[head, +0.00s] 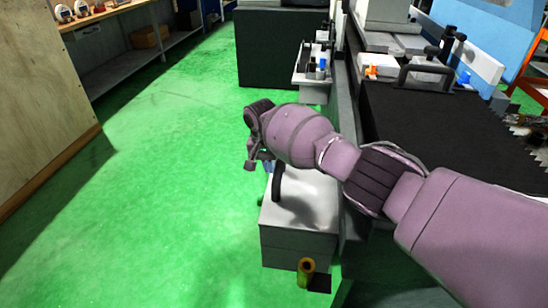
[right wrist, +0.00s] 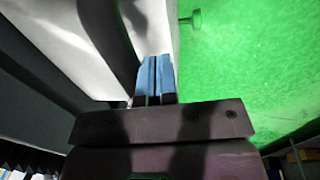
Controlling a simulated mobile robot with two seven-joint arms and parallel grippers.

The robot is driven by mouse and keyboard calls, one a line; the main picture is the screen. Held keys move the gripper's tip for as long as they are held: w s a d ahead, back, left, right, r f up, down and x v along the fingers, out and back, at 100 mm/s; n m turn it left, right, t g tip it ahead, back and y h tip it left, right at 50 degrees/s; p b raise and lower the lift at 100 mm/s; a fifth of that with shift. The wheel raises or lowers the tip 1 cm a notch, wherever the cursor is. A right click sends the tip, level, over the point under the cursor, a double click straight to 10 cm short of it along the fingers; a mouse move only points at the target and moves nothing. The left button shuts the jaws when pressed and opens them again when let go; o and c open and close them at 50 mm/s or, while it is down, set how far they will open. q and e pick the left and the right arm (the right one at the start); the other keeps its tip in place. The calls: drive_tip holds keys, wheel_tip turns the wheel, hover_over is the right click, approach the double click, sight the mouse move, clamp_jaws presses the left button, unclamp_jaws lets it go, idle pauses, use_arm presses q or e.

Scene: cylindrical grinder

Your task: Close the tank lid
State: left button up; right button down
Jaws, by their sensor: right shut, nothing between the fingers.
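The tank (head: 300,258) is a pale grey box on the floor beside the machine. Its light lid (head: 312,205) forms the top and looks roughly flat; I cannot tell whether it is fully seated. A black curved handle (head: 277,186) stands on the lid near its left edge; it also shows in the right wrist view (right wrist: 108,40). My right gripper (head: 268,165), with blue fingertips, is at the handle's far end, partly hidden by my wrist. In the right wrist view its fingers (right wrist: 155,78) are shut and empty, just beside the handle; contact is unclear. My left gripper is out of view.
The grinder's black ribbed cover (head: 430,130) lies to the right. A small tray (head: 312,75) hangs on the machine beyond the tank. Green floor (head: 150,220) is clear to the left.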

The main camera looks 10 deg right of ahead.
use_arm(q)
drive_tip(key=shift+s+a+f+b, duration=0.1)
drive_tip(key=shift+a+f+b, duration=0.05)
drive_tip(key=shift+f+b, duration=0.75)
use_arm(e)
drive_tip(key=shift+h, duration=0.7)
drive_tip(key=f, duration=0.2)
drive_tip(key=a+f, duration=0.1)
drive_tip(key=f, duration=0.1)
drive_tip(key=shift+w+f, duration=0.15)
drive_tip(key=shift+f, duration=0.1)
